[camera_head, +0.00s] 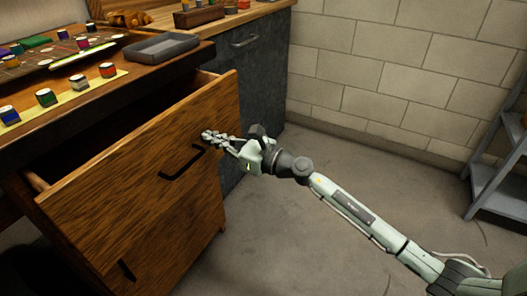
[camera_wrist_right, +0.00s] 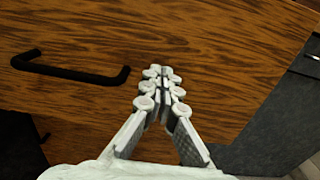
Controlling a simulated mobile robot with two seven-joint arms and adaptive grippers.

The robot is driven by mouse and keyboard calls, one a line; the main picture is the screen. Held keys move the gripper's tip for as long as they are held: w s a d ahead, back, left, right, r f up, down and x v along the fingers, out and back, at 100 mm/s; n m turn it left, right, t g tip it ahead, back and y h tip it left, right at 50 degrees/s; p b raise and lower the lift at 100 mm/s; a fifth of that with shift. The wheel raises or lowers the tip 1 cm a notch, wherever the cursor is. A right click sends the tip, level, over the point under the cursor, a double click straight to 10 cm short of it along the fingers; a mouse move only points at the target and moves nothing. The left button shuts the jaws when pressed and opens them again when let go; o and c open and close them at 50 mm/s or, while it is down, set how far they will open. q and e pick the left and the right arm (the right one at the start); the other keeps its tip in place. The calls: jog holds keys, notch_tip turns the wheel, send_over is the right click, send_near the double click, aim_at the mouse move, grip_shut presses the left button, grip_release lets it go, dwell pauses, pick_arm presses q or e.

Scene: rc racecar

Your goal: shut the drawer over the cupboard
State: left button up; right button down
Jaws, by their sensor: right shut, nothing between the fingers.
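The wooden drawer (camera_head: 150,165) stands open in the head view, with a gap showing between its front and the worktop. A black handle (camera_head: 184,166) sits on its front. In the right wrist view the drawer front (camera_wrist_right: 200,35) fills most of the picture, with the black handle (camera_wrist_right: 75,72) at left. My right gripper (camera_head: 208,137) is shut and empty, its fingertips at the drawer front, just right of the handle. In the wrist view its fingertips (camera_wrist_right: 160,72) meet over the wood; I cannot tell whether they touch it. My left gripper is not in view.
A worktop (camera_head: 90,110) above the drawer holds a grey tray (camera_head: 161,47) and several small coloured jars. A dark grey cabinet (camera_head: 250,85) stands to the right. Open floor (camera_head: 330,170) lies before it, with a metal shelf or ladder (camera_head: 495,170) at far right.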

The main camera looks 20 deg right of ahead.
jog(key=x, duration=1)
jog(key=shift+w+a+b, duration=0.2)
jog(key=shift+w+b, duration=0.05)
jog(key=shift+b, duration=0.15)
jog(key=shift+w+a+f, duration=0.1)
jog(key=shift+w+a, duration=0.25)
jog(key=shift+w, duration=0.1)
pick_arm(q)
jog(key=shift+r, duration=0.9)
pick_arm(e)
jog(key=shift+w+r, duration=0.1)
jog(key=shift+r, duration=0.1)
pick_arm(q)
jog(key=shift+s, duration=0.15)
pick_arm(e)
jog(key=shift+r, duration=0.1)
